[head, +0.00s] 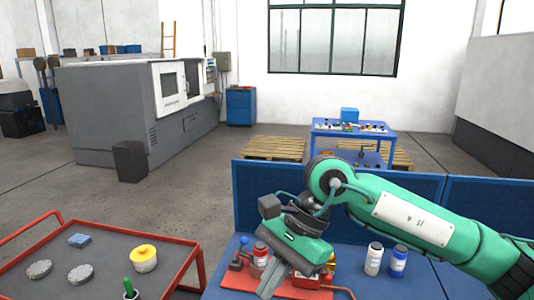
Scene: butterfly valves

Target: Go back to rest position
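My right arm reaches in from the right, and my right gripper (272,284) hangs over the blue table (350,287), pointing down and to the left. Its grey fingers overlap the red board (234,279) in the picture. I cannot tell whether they are open, shut or touching anything. Fittings on the board are partly hidden behind the gripper, including a red valve part (308,281) and a blue-knobbed lever (244,240). A red and white container (261,253) stands beside the gripper. My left gripper is out of view.
A white bottle (374,260) and a blue bottle (399,263) stand right of the board. A red-railed cart (195,250) at left holds grey discs (80,274), a blue block (79,240) and a yellow-topped jar (143,257). A blue panel (262,195) rises behind the table.

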